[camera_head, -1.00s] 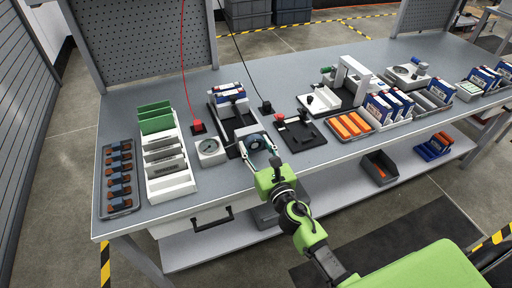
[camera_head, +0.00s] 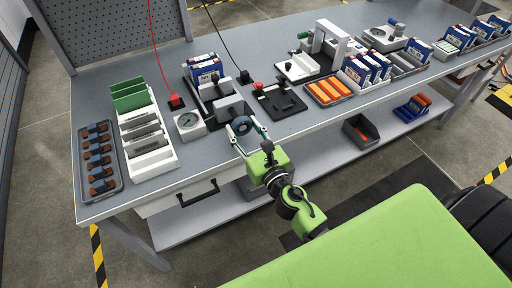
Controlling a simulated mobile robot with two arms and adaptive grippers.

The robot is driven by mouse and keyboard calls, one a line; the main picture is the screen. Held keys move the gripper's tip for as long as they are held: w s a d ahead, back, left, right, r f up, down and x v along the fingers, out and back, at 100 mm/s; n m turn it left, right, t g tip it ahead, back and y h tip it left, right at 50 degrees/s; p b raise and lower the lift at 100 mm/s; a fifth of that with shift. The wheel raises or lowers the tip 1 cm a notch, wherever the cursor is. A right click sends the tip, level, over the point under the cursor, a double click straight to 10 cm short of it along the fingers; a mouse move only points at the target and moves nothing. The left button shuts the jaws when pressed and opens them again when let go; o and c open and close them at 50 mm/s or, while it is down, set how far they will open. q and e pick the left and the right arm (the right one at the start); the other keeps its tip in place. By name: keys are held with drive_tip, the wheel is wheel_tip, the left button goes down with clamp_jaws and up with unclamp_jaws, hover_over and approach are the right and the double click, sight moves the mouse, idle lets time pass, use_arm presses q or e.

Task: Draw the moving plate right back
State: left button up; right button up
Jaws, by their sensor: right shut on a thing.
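A press fixture with a black base (camera_head: 201,105) stands near the table's front edge. Blue-and-white cells (camera_head: 205,71) stand upright at its far end. A grey upright plate (camera_head: 229,108), apparently the moving plate, stands at the near end, with a dark round handwheel (camera_head: 241,125) in front of it. My right gripper (camera_head: 243,129) reaches in from the front edge and is shut on the handwheel, one finger at each side. The spindle behind the wheel is mostly hidden. My left gripper is not in view.
A gauge box (camera_head: 189,123) stands close left of the fixture, beside a white rack (camera_head: 152,157) with green and grey plates. A black toggle stand (camera_head: 280,101) is close on the right. A red button (camera_head: 175,101) and an orange-cell tray (camera_head: 328,91) are nearby.

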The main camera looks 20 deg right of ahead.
drive_tip(key=shift+s+f+b, duration=0.2)
drive_tip(key=shift+s+b, duration=0.35)
drive_tip(key=shift+s, duration=1.6)
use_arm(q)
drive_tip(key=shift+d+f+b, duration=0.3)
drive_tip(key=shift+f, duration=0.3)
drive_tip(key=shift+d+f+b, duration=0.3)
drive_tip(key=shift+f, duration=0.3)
use_arm(e)
drive_tip(key=shift+s+d, duration=0.1)
drive_tip(key=shift+s, duration=1.45)
drive_tip(key=o, duration=0.9)
drive_tip(key=shift+o, duration=1.1)
drive_tip(key=shift+s+d+r, duration=0.1)
drive_tip(key=shift+s+r, duration=0.05)
